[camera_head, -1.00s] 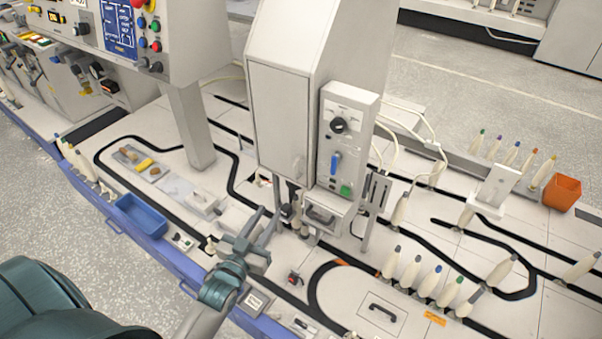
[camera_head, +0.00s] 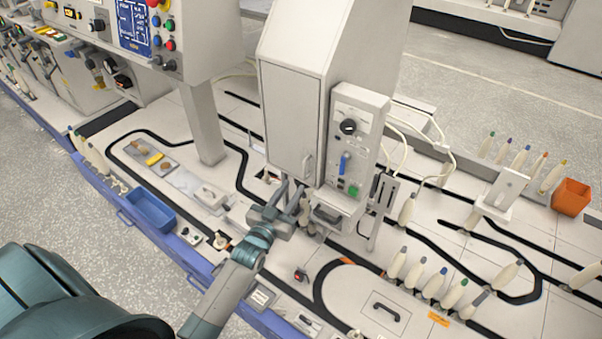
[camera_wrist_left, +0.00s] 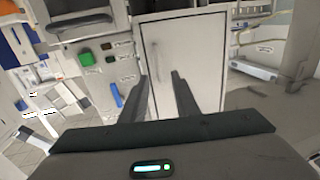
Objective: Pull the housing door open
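The housing door (camera_head: 287,118) is a tall pale grey panel on the front of the housing, and it looks closed. Its slim upright handle (camera_head: 308,166) is near the lower right edge of the door. In the left wrist view the door (camera_wrist_left: 200,65) fills the upper middle, with the handle (camera_wrist_left: 154,50) near its left edge. My left gripper (camera_head: 290,193) is just below and in front of the handle. In the wrist view its two fingers (camera_wrist_left: 159,84) are apart with nothing between them, pointing toward the door. My right gripper is not in view.
A control box (camera_head: 355,145) with a knob, blue switch and green button stands right of the door. Several bobbins (camera_head: 432,284) stand on the deck at the right. A blue tray (camera_head: 152,209) sits at the left, and an orange bin (camera_head: 571,197) at the far right.

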